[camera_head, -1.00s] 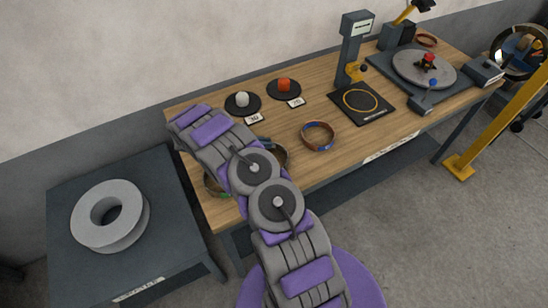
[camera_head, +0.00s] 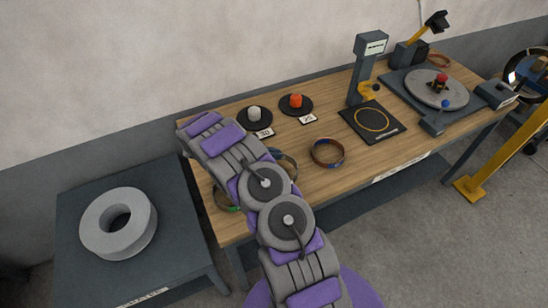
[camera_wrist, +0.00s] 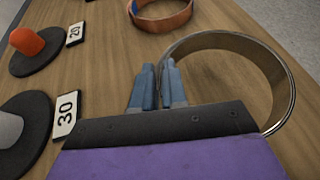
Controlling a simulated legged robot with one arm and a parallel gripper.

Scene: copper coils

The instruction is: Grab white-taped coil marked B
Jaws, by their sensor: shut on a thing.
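In the wrist view my gripper (camera_wrist: 160,78) has its blue-grey fingers closed on the near left wall of a thin coil (camera_wrist: 285,85) with a silvery rim. The coil stands out to the right of the fingers. No white tape or letter B shows on its visible part; the gripped part is hidden by the fingers. In the head view this coil (camera_head: 290,166) shows partly behind my arm, which hides the gripper. A copper coil with blue tape (camera_head: 327,153) lies to its right. It also shows in the wrist view (camera_wrist: 165,18). A green-marked coil (camera_head: 222,198) lies at the left front edge.
The wooden table (camera_head: 350,178) holds a white weight (camera_head: 254,114) by a "30" card and an orange weight (camera_head: 296,101) by a "20" card. A scale pad (camera_head: 384,128) and a turntable (camera_head: 445,92) stand right. A grey spool (camera_head: 92,235) lies on the dark side table.

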